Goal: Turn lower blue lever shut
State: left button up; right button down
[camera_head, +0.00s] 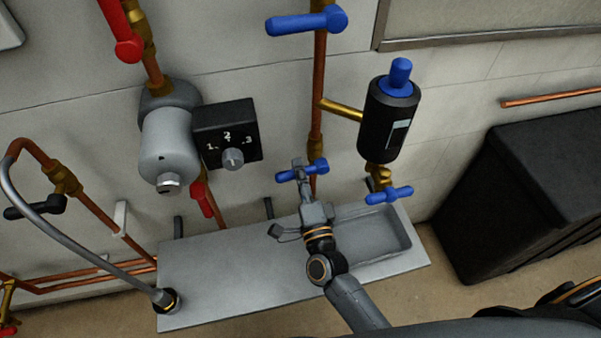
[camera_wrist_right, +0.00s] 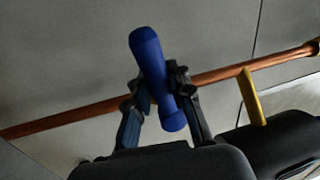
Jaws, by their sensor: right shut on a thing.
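The lower blue lever (camera_head: 318,167) sits on the vertical copper pipe (camera_head: 318,85) and lies roughly crosswise to it. My right gripper (camera_head: 301,168) reaches up to it from below, shut on the lever's arm left of the pipe. In the right wrist view the blue lever (camera_wrist_right: 148,55) stands between the two fingers (camera_wrist_right: 157,85), one on each side. The fingers hide part of the lever. My left gripper is not in view.
Another blue lever (camera_head: 300,22) is higher on the same pipe. A black cylinder (camera_head: 388,122) branches off to the right, with a blue lever (camera_head: 389,194) below it. A grey tray (camera_head: 210,285) lies below. A black box (camera_head: 520,200) stands right.

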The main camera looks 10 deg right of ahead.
jog(key=shift+s+m, duration=0.1)
jog(key=shift+m, duration=0.6)
jog(key=shift+r, duration=0.1)
jog(key=c, duration=1.2)
grip_release()
jog(key=shift+o, duration=0.2)
jog(key=shift+r, duration=0.15)
jog(key=s+f, duration=0.2)
jog(key=s, duration=1)
jog(key=shift+d+f, duration=0.15)
jog(key=shift+d, duration=0.05)
jog(key=shift+w, duration=0.1)
